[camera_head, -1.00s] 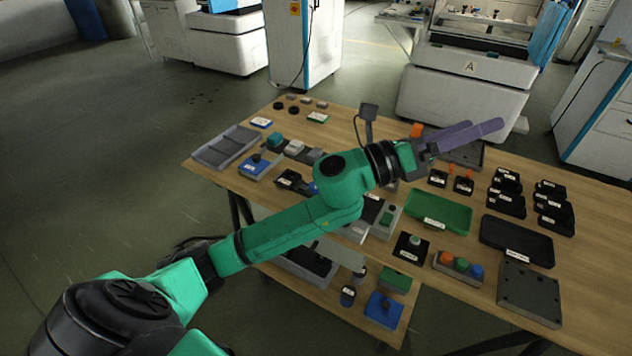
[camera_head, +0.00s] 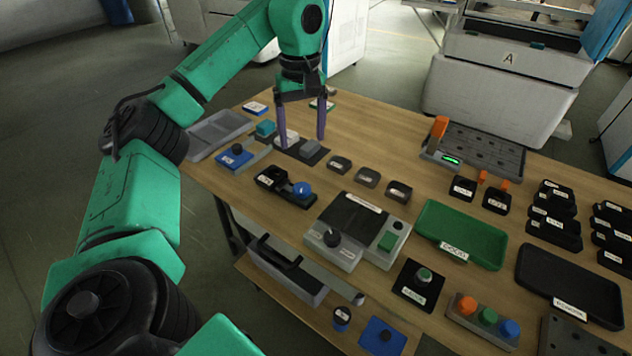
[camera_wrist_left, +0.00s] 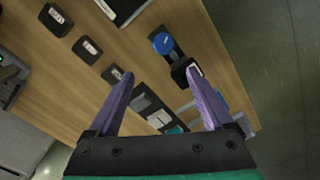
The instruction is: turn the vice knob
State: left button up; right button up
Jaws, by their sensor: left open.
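A small black vice (camera_head: 268,178) with a round blue knob (camera_head: 302,190) lies on the wooden table (camera_head: 360,130), left of the grey control box. My left gripper (camera_head: 302,140) has two purple fingers, spread apart and empty. It points down at the table behind the vice in the head view, near a white and a grey block on a dark strip. In the left wrist view, the blue knob (camera_wrist_left: 162,42) and the black vice body (camera_wrist_left: 184,70) lie beyond the fingertips (camera_wrist_left: 160,75); the right finger overlaps the body's edge. My right gripper is out of view.
A grey box with a black dial (camera_head: 331,237) stands right of the vice. Several black holders (camera_head: 367,177) and a green tray (camera_head: 460,232) lie further right. Bare wood shows behind the holders.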

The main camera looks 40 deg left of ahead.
aim_at(302, 187)
pick_arm(q)
jog(key=f, duration=0.1)
jog(key=s+f+b, duration=0.1)
jog(key=f, duration=0.1)
jog(key=s+f, duration=0.1)
jog(key=f, duration=0.6)
jog(key=f+b, duration=0.1)
jog(key=f, duration=0.1)
jog(key=shift+w+f, duration=0.25)
jog(key=shift+d+f, duration=0.1)
jog(key=shift+f, duration=0.35)
grip_shut()
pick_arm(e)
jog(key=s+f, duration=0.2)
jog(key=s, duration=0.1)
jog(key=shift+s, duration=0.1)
